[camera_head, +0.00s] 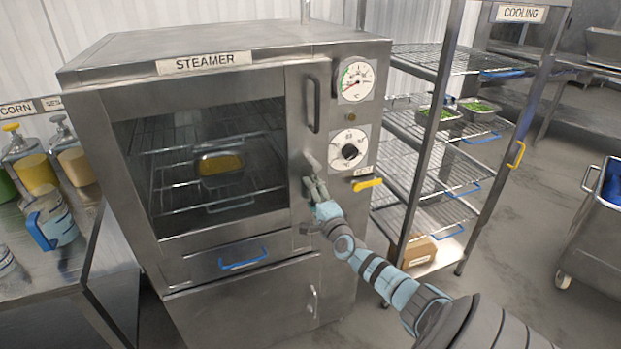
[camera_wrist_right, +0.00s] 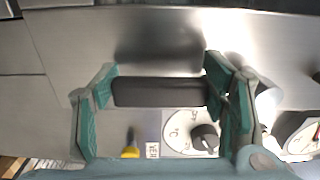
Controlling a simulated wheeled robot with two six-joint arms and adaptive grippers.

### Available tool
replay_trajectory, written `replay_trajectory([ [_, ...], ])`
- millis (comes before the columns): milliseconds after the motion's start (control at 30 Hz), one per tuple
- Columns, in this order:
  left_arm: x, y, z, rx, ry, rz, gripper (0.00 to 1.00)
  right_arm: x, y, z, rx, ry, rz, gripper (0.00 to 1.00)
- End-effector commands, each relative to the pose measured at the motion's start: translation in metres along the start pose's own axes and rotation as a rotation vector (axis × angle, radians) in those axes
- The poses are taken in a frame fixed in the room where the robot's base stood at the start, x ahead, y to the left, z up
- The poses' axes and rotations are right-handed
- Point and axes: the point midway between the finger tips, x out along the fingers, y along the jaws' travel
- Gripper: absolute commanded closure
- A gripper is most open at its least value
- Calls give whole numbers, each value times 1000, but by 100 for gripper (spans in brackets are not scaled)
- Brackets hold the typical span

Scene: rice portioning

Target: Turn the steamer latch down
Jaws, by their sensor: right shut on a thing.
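The steel steamer (camera_head: 180,57) stands with its glass door closed, and a tray of yellow food (camera_head: 219,163) shows inside on a rack. The latch (camera_head: 309,160) is at the right edge of the door, partly hidden by my right gripper (camera_head: 316,188). In the right wrist view, the dark bar of the latch (camera_wrist_right: 160,92) lies between the two green fingers of my right gripper (camera_wrist_right: 162,88), which is shut on it. My left gripper is in neither view.
A yellow valve handle (camera_head: 367,184), a dial knob (camera_head: 349,151) and a gauge (camera_head: 355,79) sit right of the latch. A wire cooling rack (camera_head: 430,140) stands close on the right. A counter with dispensers (camera_head: 40,175) is at the left.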

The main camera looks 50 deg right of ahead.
Motion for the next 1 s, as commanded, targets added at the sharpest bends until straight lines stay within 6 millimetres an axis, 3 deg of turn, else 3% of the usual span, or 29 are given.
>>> replay_trajectory([
  [333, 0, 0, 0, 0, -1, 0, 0, 0, 0, -2, -14, 2, 0, 84],
  [367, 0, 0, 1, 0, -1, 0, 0, 0, 0, -2, -14, 2, 0, 29],
  [467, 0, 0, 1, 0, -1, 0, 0, 0, 0, -1, -12, 2, 0, 13],
  [833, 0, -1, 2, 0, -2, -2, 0, -2, 0, -1, -8, 1, -1, 12],
  [1000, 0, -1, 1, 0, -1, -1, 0, -26, 1, 0, -8, -4, 2, 12],
])
